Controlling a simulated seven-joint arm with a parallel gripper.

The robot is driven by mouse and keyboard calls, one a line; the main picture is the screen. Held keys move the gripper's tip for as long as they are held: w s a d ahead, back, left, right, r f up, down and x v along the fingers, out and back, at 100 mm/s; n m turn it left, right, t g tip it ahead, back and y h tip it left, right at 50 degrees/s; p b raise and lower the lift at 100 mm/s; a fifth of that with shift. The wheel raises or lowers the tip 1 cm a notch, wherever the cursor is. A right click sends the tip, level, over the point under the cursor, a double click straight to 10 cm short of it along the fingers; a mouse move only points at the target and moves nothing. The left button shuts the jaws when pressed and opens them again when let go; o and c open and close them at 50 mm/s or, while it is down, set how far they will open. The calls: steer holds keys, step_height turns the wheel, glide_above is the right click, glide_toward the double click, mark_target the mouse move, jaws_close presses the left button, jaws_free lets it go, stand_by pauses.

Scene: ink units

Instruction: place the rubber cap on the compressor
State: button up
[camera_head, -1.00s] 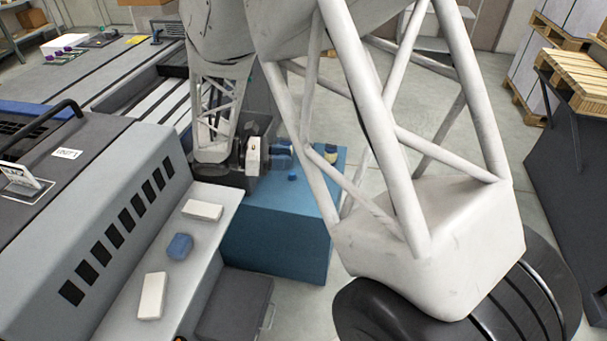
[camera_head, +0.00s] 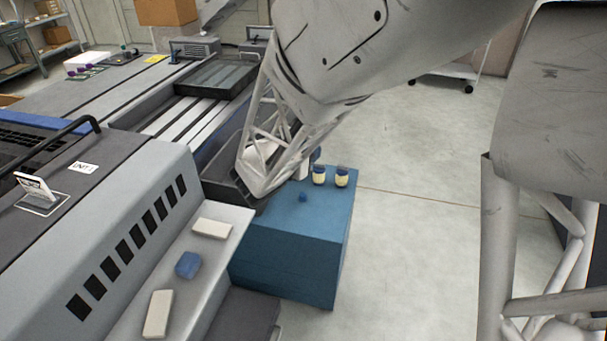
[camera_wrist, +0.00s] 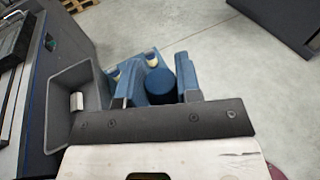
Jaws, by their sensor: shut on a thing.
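My gripper (camera_wrist: 158,86) shows in the wrist view, its two blue fingers either side of a dark blue cylinder (camera_wrist: 160,82) and shut on it. The cylinder looks like the rubber cap, but I cannot be sure. In the head view my arm hides the gripper and the cylinder. I cannot tell for certain which thing is the compressor.
Two jars with dark lids (camera_head: 319,175) (camera_head: 342,177) stand on the blue box. A grey tray (camera_wrist: 60,118) holds a white roll (camera_wrist: 77,101). The grey machine (camera_head: 120,225) fills the left, with white and blue blocks (camera_head: 188,265) on its ledge. Open floor (camera_head: 430,190) lies right.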

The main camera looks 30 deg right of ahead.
mark_target(290, 225)
steer(key=t, duration=0.1)
steer(key=r+n+t+y, duration=0.1)
steer(key=r+n, duration=0.1)
steer(key=shift+w+a+t+y, duration=0.25)
steer(key=shift+a+t+y, duration=0.05)
steer(key=shift+t+y, duration=0.1)
step_height(290, 225, down, 40)
steer(key=a+n+t+y, duration=0.1)
steer(key=n+t+y, duration=0.1)
steer(key=shift+w+a+f+n, duration=0.25)
steer(key=shift+w+a+n, duration=0.05)
stand_by(0.3)
steer(key=w+d, duration=0.1)
steer(key=w, duration=0.4)
steer(key=w+d+f, duration=0.1)
steer(key=w, duration=0.4)
steer(key=w+d, duration=0.2)
steer(key=w, duration=0.3)
steer(key=shift+w+d+f, duration=0.1)
steer(key=shift+w+f, duration=0.15)
steer(key=shift+f, duration=0.1)
steer(key=shift+f, duration=1.65)
